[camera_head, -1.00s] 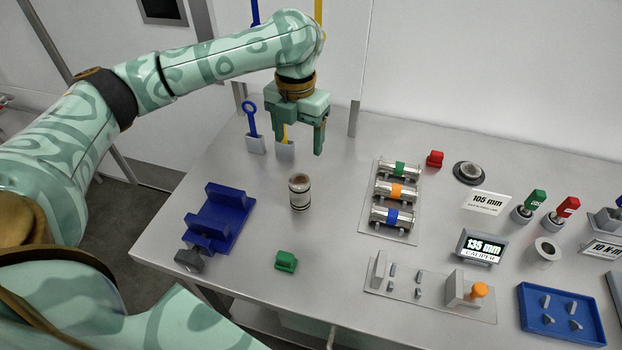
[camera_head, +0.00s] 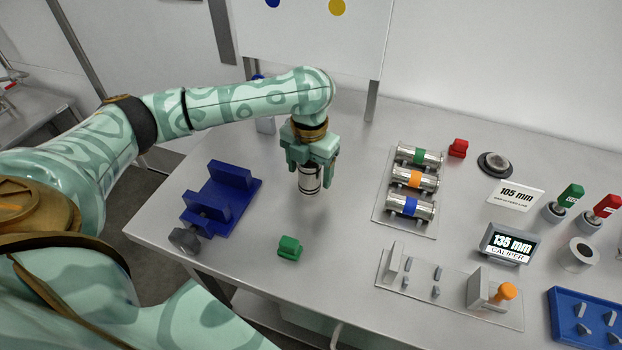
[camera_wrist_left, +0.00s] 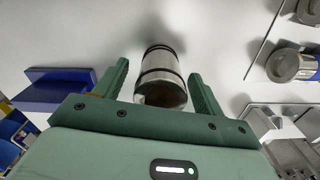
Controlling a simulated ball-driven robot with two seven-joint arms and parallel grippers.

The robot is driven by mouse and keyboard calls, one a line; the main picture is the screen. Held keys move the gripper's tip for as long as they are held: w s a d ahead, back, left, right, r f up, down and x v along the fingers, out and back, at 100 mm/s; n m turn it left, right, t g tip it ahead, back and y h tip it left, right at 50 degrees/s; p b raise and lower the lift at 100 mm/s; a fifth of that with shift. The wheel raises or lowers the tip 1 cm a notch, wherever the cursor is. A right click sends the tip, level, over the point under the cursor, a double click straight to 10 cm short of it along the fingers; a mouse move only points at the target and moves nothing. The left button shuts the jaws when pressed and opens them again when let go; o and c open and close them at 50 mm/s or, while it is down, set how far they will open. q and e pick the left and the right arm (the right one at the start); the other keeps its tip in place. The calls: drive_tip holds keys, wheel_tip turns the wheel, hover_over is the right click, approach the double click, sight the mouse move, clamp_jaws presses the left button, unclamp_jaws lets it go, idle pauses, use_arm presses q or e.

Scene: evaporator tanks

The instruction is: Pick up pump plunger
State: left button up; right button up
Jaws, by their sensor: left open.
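The pump plunger appears to be the short metal cylinder (camera_head: 309,181) with dark rings, standing upright on the table left of the middle. In the left wrist view the cylinder (camera_wrist_left: 160,78) lies between the finger tips, with a gap on both sides. My left gripper (camera_head: 312,168) is above and around its upper part, pointing down and open, and hides its top in the head view. The left gripper's two green fingers (camera_wrist_left: 158,85) show apart in the left wrist view. My right gripper is not in view.
A blue cradle (camera_head: 225,195) stands left of the cylinder and a green block (camera_head: 289,247) in front. A plate with three banded metal cylinders (camera_head: 411,180) is to the right. A caliper display (camera_head: 510,243) and a grey fixture plate (camera_head: 450,297) lie farther right.

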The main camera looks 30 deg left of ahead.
use_arm(q)
drive_tip(key=shift+f, duration=0.45)
drive_tip(key=shift+r, duration=0.15)
drive_tip(key=c, duration=1.4)
drive_tip(key=shift+r, duration=0.1)
